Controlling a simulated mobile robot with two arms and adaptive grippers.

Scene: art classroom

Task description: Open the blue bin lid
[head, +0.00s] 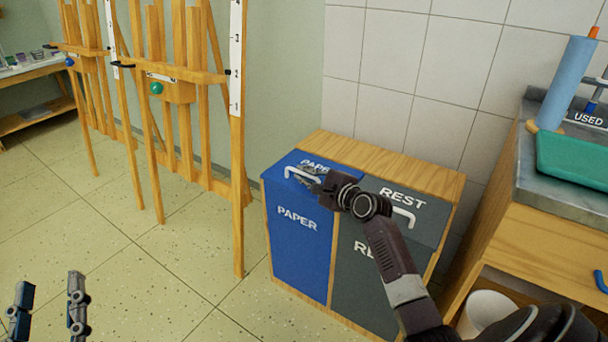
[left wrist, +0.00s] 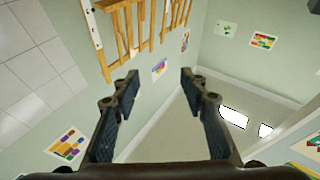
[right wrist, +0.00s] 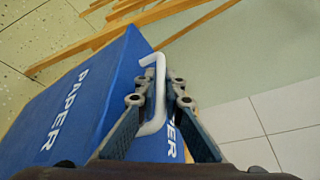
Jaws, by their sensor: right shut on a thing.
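The blue bin (head: 297,245), marked PAPER, stands in a wooden cabinet beside a grey bin marked REST. Its blue lid (head: 337,172) looks closed and carries a white handle (head: 291,173). My right gripper (head: 310,178) is at this handle. In the right wrist view its fingers (right wrist: 160,85) are shut around the white handle (right wrist: 152,118), with the blue lid (right wrist: 150,148) behind. My left gripper (head: 48,295) is open and empty at the lower left of the head view, far from the bins. It also shows open in the left wrist view (left wrist: 160,75).
The grey REST bin (head: 372,275) with its own white handle is right of the blue bin. Wooden easels (head: 238,150) stand at the left, one close to the cabinet. A counter (head: 540,190) with a green tray (head: 575,160) is at the right. A white bucket (head: 487,308) sits below it.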

